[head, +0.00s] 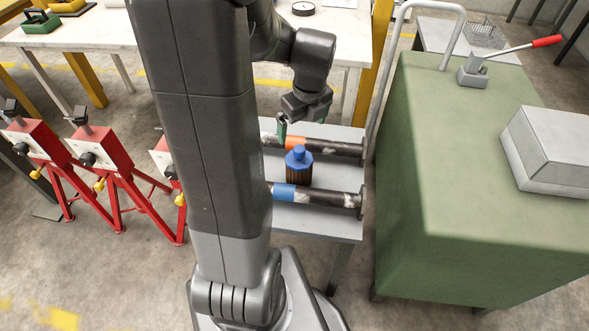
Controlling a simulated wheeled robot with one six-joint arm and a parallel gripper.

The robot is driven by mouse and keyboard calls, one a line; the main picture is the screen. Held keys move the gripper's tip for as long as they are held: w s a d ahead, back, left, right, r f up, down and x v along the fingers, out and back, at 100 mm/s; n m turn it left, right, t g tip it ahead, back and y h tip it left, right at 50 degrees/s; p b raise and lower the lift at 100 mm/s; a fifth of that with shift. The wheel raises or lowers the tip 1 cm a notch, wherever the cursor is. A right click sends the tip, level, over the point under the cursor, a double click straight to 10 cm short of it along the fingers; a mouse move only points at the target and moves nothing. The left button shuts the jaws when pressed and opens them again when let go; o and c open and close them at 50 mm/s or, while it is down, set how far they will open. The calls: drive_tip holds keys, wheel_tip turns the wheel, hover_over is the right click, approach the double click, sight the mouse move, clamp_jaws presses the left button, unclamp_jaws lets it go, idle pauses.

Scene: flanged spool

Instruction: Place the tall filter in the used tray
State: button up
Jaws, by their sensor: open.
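A filter with a blue cap and a brown ribbed body (298,172) stands upright on a grey table (325,228); I cannot tell whether it is the tall one. My gripper (285,126) is above and behind it, apart from it, pointing down. It is open, and its fingers are small and partly hidden. A green bit shows at the fingers, and I cannot tell what it is. I cannot make out a tray marked as used; my arm hides the left part of the table.
A green cabinet (480,190) stands close on the right. Red stands (98,150) are at left.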

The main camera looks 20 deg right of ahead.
sight(299, 157)
drive_tip(key=f, duration=0.5)
drive_tip(key=w+f+b, duration=0.1)
drive_tip(key=f, duration=0.2)
drive_tip(key=shift+a, duration=0.1)
drive_tip(key=shift+w+f+b, duration=0.2)
drive_tip(key=shift+f+b, duration=0.1)
drive_tip(key=shift+f, duration=2.35)
drive_tip(key=c, duration=1.7)
